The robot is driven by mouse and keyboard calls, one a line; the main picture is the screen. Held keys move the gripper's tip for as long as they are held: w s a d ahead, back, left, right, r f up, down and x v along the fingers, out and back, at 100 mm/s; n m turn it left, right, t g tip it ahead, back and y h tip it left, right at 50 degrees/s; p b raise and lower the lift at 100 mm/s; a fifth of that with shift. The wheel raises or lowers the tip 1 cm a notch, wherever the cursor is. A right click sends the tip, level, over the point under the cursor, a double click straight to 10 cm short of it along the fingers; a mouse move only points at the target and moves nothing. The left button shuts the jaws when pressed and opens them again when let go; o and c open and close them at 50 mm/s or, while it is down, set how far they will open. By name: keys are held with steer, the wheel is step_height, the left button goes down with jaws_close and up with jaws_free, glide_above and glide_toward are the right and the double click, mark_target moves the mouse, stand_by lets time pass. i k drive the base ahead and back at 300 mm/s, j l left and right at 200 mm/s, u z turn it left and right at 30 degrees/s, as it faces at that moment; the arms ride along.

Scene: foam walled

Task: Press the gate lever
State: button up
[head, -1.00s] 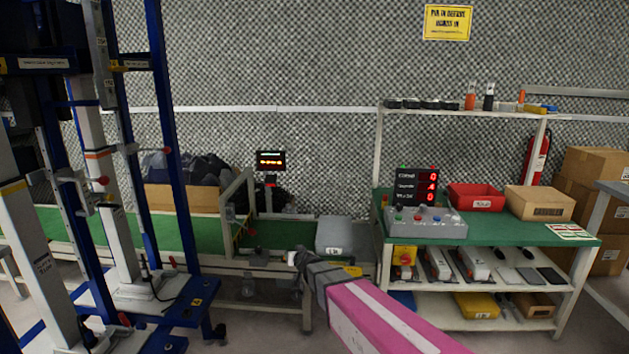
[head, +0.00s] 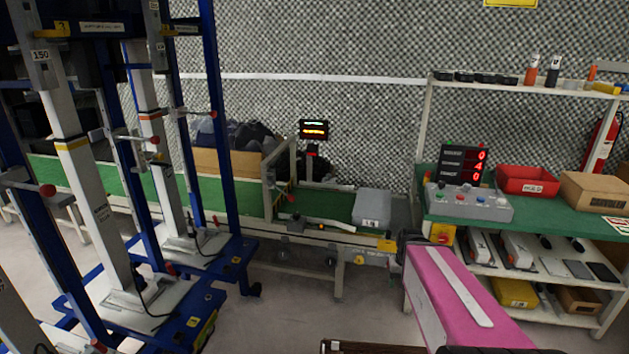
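A white-framed gate (head: 270,186) stands across the green conveyor, left of the small lit display. A small red knob (head: 291,198) sits low at its right side; it looks like the end of a lever, but it is too small to be sure. My arm, pink with a white strip, reaches in from the lower right. A dark part at its far end (head: 408,240) is mostly hidden behind the pink link, so I cannot make out gripper fingers. It appears right of the gate and apart from the red knob.
Blue-framed lift racks (head: 215,130) with red-knobbed handles stand at left. A grey bin (head: 372,207) sits at the conveyor's right end. A bench at right holds a button console (head: 468,202), a red tray (head: 526,180) and a cardboard box (head: 596,190). Floor shows between racks and arm.

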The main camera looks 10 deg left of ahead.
mark_target(290, 198)
steer(key=i+l+u, duration=0.1)
steer(key=l+u, duration=0.6)
steer(key=u, duration=0.15)
steer(key=l+u, duration=0.45)
steer(key=i+l+u, duration=0.3)
steer(key=i, duration=0.3)
steer(key=l, duration=0.1)
